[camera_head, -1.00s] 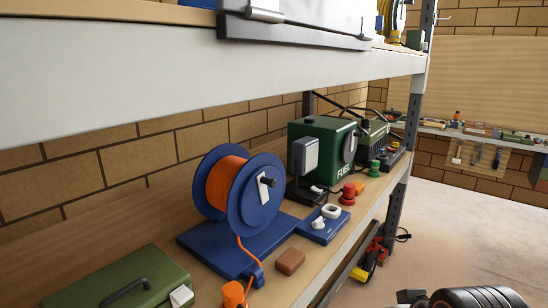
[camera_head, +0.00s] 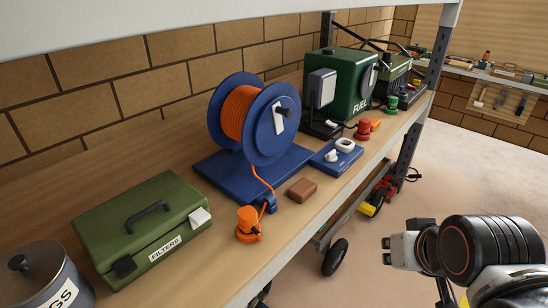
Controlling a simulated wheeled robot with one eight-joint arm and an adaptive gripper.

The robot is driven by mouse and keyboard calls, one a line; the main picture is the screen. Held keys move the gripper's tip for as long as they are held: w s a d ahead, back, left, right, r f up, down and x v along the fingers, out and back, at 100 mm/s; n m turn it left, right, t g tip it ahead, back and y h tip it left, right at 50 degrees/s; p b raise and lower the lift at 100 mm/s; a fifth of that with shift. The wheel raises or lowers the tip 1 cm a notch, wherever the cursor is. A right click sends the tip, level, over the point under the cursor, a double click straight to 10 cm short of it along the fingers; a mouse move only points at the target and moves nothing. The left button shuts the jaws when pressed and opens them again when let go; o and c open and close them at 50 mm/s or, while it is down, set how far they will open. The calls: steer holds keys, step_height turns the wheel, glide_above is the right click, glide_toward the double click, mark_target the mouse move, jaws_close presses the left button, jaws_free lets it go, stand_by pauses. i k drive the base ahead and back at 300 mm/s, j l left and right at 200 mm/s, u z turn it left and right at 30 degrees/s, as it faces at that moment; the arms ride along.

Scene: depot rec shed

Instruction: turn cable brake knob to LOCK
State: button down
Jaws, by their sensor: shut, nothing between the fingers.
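A blue cable reel (camera_head: 270,140) wound with orange cable stands on a blue base on the shelf. A small blue box (camera_head: 323,165) beside it carries a white knob (camera_head: 331,155) and a white ring. No LOCK marking can be read, so which part is the brake knob and how it is set are unclear. The orange cable runs down to a blue clamp and an orange plug-like piece (camera_head: 248,224). My gripper (camera_head: 387,251) is at the lower right, out over the floor, in front of the shelf edge and apart from the reel and box. It is shut and empty.
A brown block (camera_head: 302,190) lies near the shelf's front edge. A green FILTERS case (camera_head: 143,231) and a grey pot (camera_head: 48,278) stand at left. A green FUEL can (camera_head: 350,83), a red knob (camera_head: 363,131) and a green knob (camera_head: 391,104) are farther back. An upper shelf overhangs.

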mark_target(331, 156)
steer(key=i+l, duration=0.35)
steer(key=i, duration=0.15)
steer(key=i+l, duration=0.3)
steer(key=i, duration=0.2)
